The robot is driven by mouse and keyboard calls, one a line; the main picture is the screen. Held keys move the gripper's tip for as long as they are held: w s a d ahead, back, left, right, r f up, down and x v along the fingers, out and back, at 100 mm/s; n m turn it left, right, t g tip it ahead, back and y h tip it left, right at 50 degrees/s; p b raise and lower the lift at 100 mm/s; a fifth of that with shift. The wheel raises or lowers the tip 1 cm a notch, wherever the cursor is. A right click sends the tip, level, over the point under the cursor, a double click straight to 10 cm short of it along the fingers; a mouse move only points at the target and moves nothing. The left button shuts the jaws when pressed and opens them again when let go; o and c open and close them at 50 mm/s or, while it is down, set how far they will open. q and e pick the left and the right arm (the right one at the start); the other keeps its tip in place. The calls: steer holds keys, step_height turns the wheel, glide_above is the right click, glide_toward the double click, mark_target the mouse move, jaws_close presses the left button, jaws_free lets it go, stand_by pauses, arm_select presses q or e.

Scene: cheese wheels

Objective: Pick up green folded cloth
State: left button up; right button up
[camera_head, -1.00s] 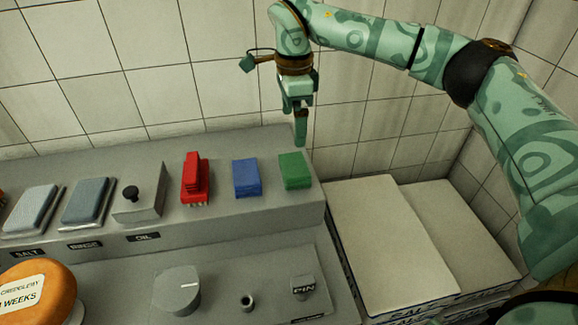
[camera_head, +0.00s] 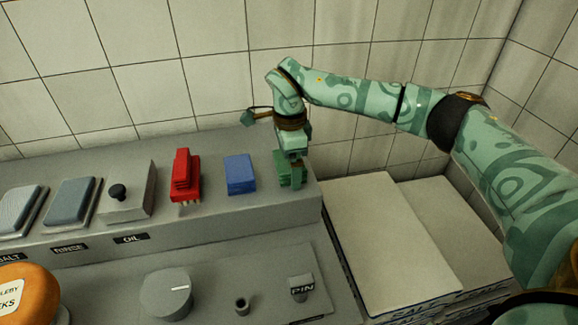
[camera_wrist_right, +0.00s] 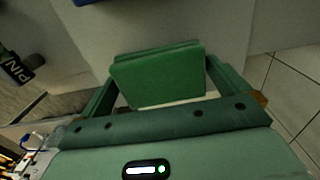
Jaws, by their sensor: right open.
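The green folded cloth (camera_wrist_right: 158,78) lies on the upper grey ledge at its right end. In the head view my right gripper (camera_head: 291,180) is down over it and hides most of it. In the right wrist view the cloth sits between the two open fingers of my right gripper (camera_wrist_right: 165,92), one finger on each side. I cannot tell whether the fingers touch it. My left gripper is in neither view.
Stacked white-topped sacks (camera_head: 385,235) lie right of the ledge. A tiled wall (camera_head: 190,60) rises behind. An orange cheese wheel (camera_head: 40,290) is at lower left.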

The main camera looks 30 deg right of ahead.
steer(key=c, duration=0.7)
steer(key=shift+r, duration=0.1)
steer(key=shift+r, duration=0.2)
step_height(320, 180, up, 2)
steer(key=shift+r+p, duration=0.2)
steer(key=shift+p, duration=0.3)
steer(key=a+r, duration=0.1)
steer(key=r, duration=0.1)
steer(key=s+a+r+p, duration=0.1)
steer(key=r, duration=0.1)
steer(key=s+a+r, duration=0.1)
steer(key=r, duration=0.1)
steer(key=shift+s+a+p, duration=0.15)
steer(key=shift+a+p, duration=0.15)
steer(key=s+a+r, duration=0.4)
steer(key=s+a, duration=0.1)
steer(key=a, duration=0.3)
steer(key=shift+s+p, duration=0.25)
steer(key=shift+p, duration=0.1)
steer(key=o, duration=0.4)
steer(key=c, duration=0.3)
